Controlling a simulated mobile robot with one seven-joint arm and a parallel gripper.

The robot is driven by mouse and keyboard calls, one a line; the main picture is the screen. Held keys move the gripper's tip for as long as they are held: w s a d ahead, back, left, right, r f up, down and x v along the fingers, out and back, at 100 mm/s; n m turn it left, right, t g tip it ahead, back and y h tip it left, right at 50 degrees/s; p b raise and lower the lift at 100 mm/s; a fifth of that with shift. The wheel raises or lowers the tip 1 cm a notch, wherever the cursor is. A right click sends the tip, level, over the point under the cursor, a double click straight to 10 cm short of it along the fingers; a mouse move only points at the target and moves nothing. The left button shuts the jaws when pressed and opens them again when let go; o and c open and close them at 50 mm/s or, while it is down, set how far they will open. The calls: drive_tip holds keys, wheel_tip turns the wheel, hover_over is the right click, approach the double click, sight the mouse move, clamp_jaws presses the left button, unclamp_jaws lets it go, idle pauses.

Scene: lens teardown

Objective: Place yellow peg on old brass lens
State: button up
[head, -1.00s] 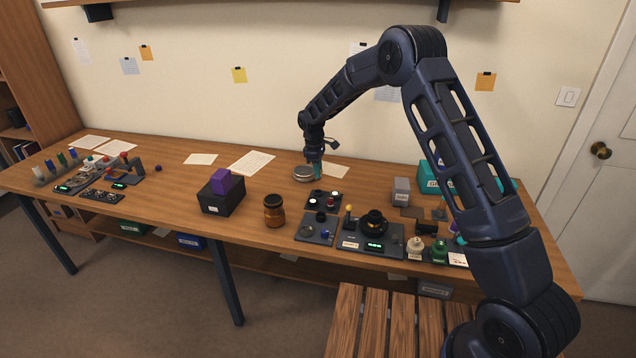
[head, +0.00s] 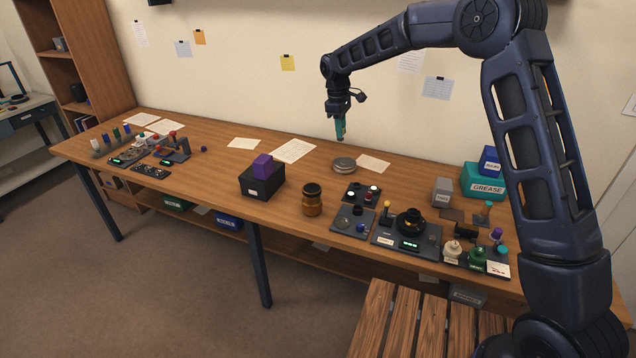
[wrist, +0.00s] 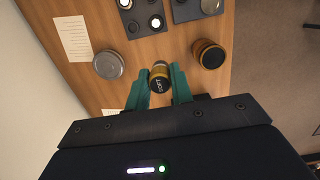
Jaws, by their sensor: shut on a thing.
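My gripper (head: 340,134) is raised above the back of the table, apart from everything on it. In the wrist view its teal fingers (wrist: 160,90) are shut on a small brass-coloured cylinder (wrist: 160,72) with a dark lettered band, which looks like the old brass lens. In the head view the held piece is too small to make out. A small yellow-topped piece (head: 387,205) stands upright on a dark panel at the right; I cannot tell whether it is the yellow peg.
A round silver tin (head: 344,165) lies below my gripper. An amber jar (head: 312,200), a black box with a purple block (head: 263,167), and dark panels (head: 408,240) stand nearer the front. Several coloured pegs (head: 116,134) are at far left. The middle-left tabletop is mostly clear.

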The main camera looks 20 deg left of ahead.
wheel_tip(320, 180, up, 6)
hover_over(313, 188)
drive_tip(key=f, duration=1.9)
drive_tip(key=shift+a+f, duration=0.2)
drive_tip(key=shift+f, duration=0.15)
drive_tip(key=shift+f, duration=0.15)
drive_tip(key=o, duration=0.9)
drive_tip(key=shift+o, duration=0.2)
wheel_tip(313, 188, up, 12)
drive_tip(key=a, duration=0.1)
drive_tip(key=shift+a, duration=0.25)
